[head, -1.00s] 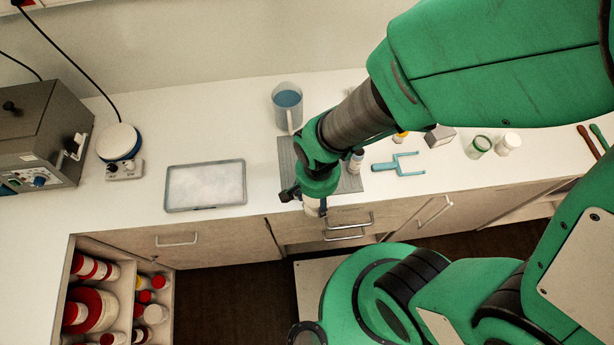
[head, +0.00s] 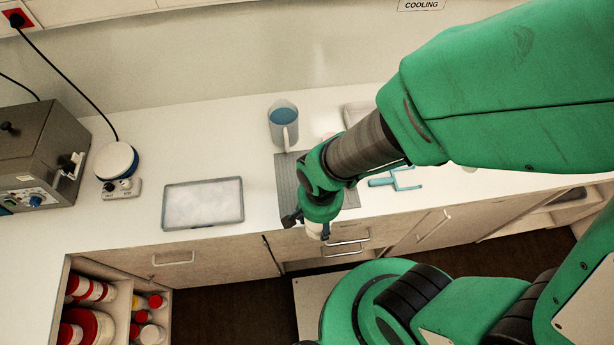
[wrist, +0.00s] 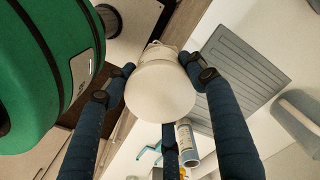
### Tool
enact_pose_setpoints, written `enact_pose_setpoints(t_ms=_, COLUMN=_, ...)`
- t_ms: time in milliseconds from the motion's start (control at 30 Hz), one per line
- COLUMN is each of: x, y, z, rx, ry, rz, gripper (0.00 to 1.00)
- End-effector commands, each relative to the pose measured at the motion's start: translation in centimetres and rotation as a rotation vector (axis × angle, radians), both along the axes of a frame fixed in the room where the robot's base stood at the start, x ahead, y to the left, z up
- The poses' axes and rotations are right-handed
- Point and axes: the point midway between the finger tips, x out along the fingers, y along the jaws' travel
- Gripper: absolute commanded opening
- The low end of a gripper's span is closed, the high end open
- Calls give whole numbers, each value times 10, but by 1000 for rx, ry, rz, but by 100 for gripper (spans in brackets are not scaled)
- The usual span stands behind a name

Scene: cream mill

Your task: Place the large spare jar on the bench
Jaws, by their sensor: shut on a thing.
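My gripper (head: 306,222) is at the front edge of the bench (head: 255,165), seen from above in the head view. In the wrist view its dark blue fingers (wrist: 164,74) are closed around a white jar (wrist: 160,92) with a wide rounded end, which I take to be the large spare jar. In the head view only a small pale part of the jar (head: 314,231) shows below the gripper. How high the jar is above the bench is hard to tell.
A grey mat (head: 288,175) lies beside the gripper, with a jug of blue liquid (head: 284,125) behind it. A shallow white tray (head: 203,203) and a stirrer (head: 117,165) stand left.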

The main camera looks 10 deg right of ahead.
Motion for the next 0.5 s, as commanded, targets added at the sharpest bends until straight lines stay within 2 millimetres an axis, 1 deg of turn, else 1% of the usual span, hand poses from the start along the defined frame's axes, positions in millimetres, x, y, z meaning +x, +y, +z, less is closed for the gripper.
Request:
enact_pose_setpoints(t_ms=267, x=1, y=1, z=0, rx=0, ry=0, rz=0, gripper=38)
enact_pose_setpoints(t_ms=367, x=4, y=3, z=2, rx=1, ry=-1, rz=2, gripper=38)
enact_pose_setpoints(t_ms=500, x=14, y=11, z=4, rx=0, ry=0, rz=7, gripper=38)
